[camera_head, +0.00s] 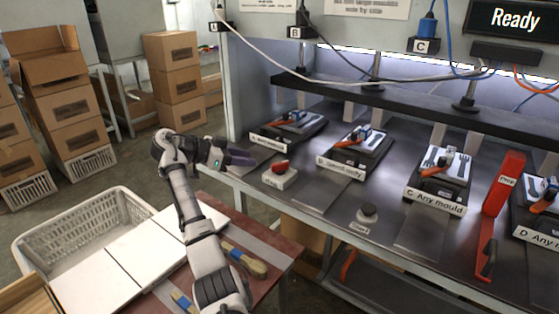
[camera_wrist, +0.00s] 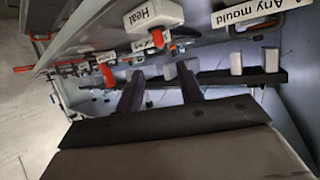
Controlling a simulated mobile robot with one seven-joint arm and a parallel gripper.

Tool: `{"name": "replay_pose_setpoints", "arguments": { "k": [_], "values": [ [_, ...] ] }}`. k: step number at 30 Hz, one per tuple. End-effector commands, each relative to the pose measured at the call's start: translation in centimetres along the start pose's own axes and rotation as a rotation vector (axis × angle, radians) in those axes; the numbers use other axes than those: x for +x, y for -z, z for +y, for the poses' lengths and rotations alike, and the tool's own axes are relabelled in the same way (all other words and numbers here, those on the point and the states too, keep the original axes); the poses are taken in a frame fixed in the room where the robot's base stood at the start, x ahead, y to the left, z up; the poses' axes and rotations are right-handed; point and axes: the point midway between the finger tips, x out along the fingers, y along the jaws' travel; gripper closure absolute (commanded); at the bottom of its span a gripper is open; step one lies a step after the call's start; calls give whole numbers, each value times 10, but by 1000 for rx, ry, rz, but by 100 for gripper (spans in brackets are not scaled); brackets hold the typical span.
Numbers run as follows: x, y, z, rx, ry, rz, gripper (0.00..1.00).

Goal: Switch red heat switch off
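The red heat switch (camera_head: 281,167) sits on a small white box at the front left of the press bench. In the wrist view the white box (camera_wrist: 153,14) reads "Heat", and the red switch (camera_wrist: 158,38) shows beyond the fingertips. My gripper (camera_head: 242,158) is left of the switch in the head view, apart from it. In the wrist view my gripper (camera_wrist: 160,72) has two dark fingers spread with a gap between them, holding nothing. I cannot tell which way the switch is set.
Mould stations A (camera_head: 290,130), B (camera_head: 355,150) and C (camera_head: 437,182) stand behind on the bench, below a dark press bar (camera_head: 400,95). A round button (camera_head: 368,213) is to the right. A red lever (camera_head: 497,200) stands farther right. The display (camera_head: 515,20) reads "Ready".

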Motion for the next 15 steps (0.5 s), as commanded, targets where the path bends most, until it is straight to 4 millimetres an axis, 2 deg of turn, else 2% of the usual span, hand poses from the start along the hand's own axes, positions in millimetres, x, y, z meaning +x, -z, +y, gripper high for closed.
{"name": "replay_pose_setpoints", "arguments": {
  "k": [9, 15],
  "values": [
    [68, 2, 1, -2, -2, -3, 63],
    [102, 2, 0, -3, -1, -1, 63]
  ]
}}
